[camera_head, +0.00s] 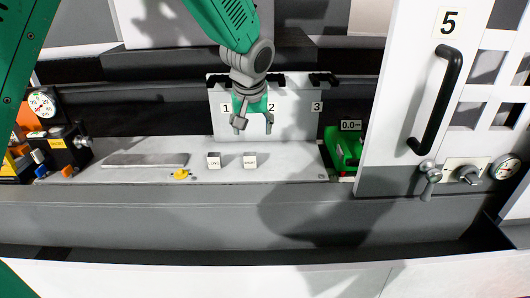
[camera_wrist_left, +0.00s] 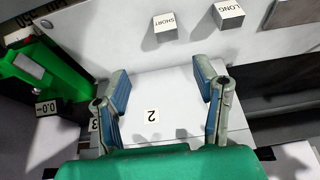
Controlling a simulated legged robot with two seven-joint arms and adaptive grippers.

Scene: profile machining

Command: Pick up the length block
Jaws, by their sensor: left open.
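Two small white length blocks stand on the grey ledge: the LONG block (camera_head: 214,160) on the left and the SHORT block (camera_head: 250,161) on the right. In the left wrist view, the SHORT block (camera_wrist_left: 165,26) and the LONG block (camera_wrist_left: 228,15) lie near the top edge, their labels readable. My left gripper (camera_head: 254,123) hangs pointing down above and behind the blocks, in front of the numbered white panel (camera_head: 295,125). Its fingers (camera_wrist_left: 163,82) are spread, with nothing between them. The gripper touches neither block. My right gripper is not in view.
A flat grey bar (camera_head: 145,160) and a yellow knob (camera_head: 181,175) are left of the blocks. A green device (camera_head: 343,150) with a 0.0 display stands to the right. A white door (camera_head: 405,120) with a black handle (camera_head: 436,100) borders the right. The ledge in front of the blocks is clear.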

